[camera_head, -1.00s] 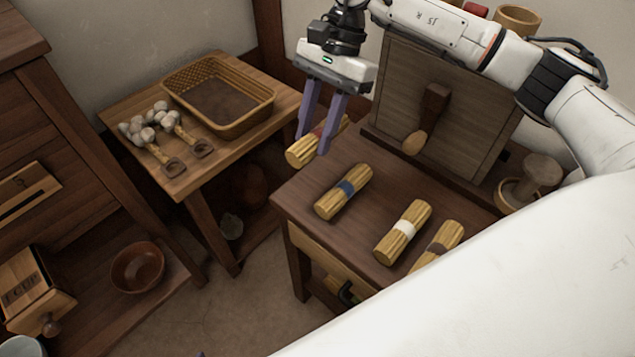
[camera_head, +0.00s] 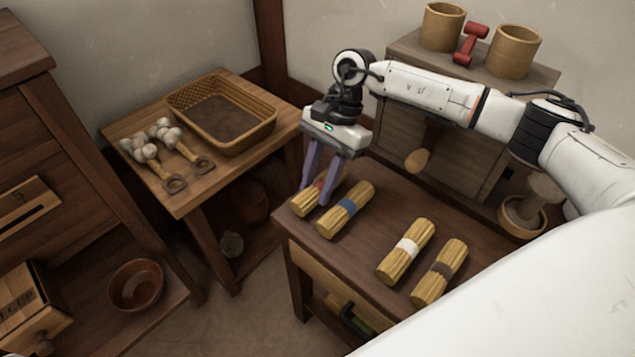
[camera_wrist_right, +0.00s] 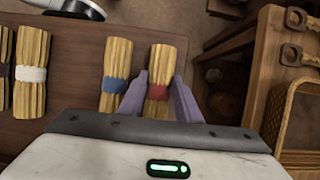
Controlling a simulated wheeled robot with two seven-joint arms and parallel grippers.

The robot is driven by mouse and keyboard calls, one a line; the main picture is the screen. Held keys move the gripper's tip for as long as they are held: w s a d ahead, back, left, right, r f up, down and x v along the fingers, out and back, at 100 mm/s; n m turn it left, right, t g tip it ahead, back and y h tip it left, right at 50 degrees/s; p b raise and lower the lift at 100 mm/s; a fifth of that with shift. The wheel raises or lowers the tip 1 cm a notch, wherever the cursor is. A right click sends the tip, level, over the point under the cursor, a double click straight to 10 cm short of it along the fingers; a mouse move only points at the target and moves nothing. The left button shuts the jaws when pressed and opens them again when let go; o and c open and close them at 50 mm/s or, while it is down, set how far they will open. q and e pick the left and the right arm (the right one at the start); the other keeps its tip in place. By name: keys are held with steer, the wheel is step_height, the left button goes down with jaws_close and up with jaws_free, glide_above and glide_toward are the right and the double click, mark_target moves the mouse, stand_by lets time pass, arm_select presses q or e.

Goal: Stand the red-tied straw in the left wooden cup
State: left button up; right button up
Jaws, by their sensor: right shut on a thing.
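The red-tied straw (camera_head: 304,205) lies at or just above the left far edge of the dark table, beside the blue-tied straw. My right gripper (camera_head: 314,195) points down and is shut on it; the wrist view shows the straw (camera_wrist_right: 163,60) between the two purple fingers (camera_wrist_right: 158,97) at its red band. Whether it touches the tabletop I cannot tell. The left wooden cup (camera_head: 441,28) stands upright on the wooden stand at the back, with a red dumbbell-shaped piece (camera_head: 471,44) between it and the right cup (camera_head: 514,53). My left gripper is not in view.
Blue-tied (camera_head: 345,209), white-tied (camera_head: 406,251) and brown-tied (camera_head: 439,272) straws lie on the dark table (camera_head: 375,225). A wooden scoop (camera_head: 417,161) hangs before the stand. A side table holds a basket (camera_head: 222,140) and garlic-like bulbs (camera_head: 165,133).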

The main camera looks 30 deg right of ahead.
steer(key=shift+f, duration=0.2)
steer(key=o, duration=1)
steer(key=shift+r, duration=0.1)
steer(key=shift+r, duration=0.3)
steer(key=v, duration=1.1)
steer(key=shift+w+d+r+p, duration=0.15)
steer(key=shift+d+r+p, duration=0.05)
steer(key=shift+r+p, duration=0.2)
steer(key=shift+f, duration=0.1)
